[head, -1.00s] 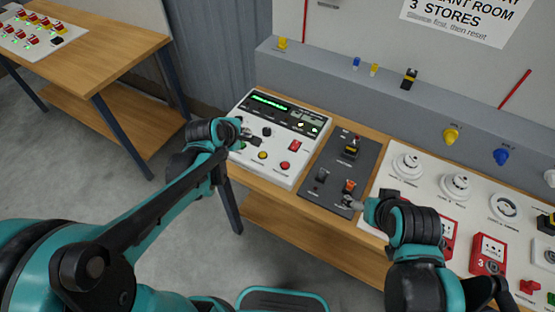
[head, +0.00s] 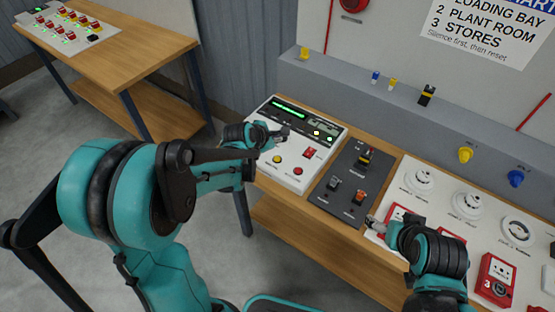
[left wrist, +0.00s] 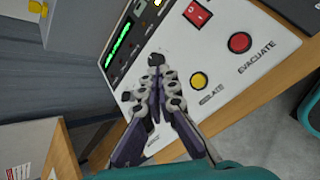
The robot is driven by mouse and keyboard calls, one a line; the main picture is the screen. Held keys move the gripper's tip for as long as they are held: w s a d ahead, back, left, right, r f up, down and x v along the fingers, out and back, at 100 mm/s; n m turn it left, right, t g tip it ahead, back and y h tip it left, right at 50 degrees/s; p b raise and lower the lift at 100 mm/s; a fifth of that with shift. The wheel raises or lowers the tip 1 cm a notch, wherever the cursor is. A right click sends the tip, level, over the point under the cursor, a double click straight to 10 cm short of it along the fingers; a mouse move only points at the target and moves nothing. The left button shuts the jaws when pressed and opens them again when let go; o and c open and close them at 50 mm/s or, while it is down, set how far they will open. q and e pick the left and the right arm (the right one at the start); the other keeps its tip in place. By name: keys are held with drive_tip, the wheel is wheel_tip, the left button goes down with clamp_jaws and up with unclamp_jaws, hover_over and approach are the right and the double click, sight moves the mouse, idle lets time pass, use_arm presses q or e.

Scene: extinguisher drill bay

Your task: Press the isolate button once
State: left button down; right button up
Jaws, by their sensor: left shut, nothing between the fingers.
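The isolate button is a round yellow button (head: 277,158) on the white control panel (head: 268,172), left of a red evacuate button (head: 298,170). In the left wrist view, the yellow button (left wrist: 198,80) shows beside its partly readable label, with the red evacuate button (left wrist: 240,42) up and to the right. My left gripper (head: 284,134) is shut and empty over the panel, beyond the yellow button in the head view. In the left wrist view, its fingertips (left wrist: 157,78) are left of the yellow button, apart from it. My right gripper (head: 373,222) is near the dark panel; its jaws are too small to judge.
A red rocker switch (head: 309,152) and a green-lit display (head: 289,108) are on the white panel. A dark panel (head: 343,204) with switches lies to its right, then a white board (head: 446,219) with detectors and red call points. A grey ledge (head: 350,88) runs behind.

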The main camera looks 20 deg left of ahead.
sight(276, 160)
use_arm(q)
drive_tip(key=shift+f+b, duration=3.1)
drive_tip(key=shift+f, duration=0.9)
drive_tip(key=shift+f+b, duration=0.45)
drive_tip(key=shift+f+b, duration=0.4)
drive_tip(key=shift+r, duration=0.1)
drive_tip(key=shift+r+p, duration=0.65)
drive_tip(key=shift+r, duration=0.1)
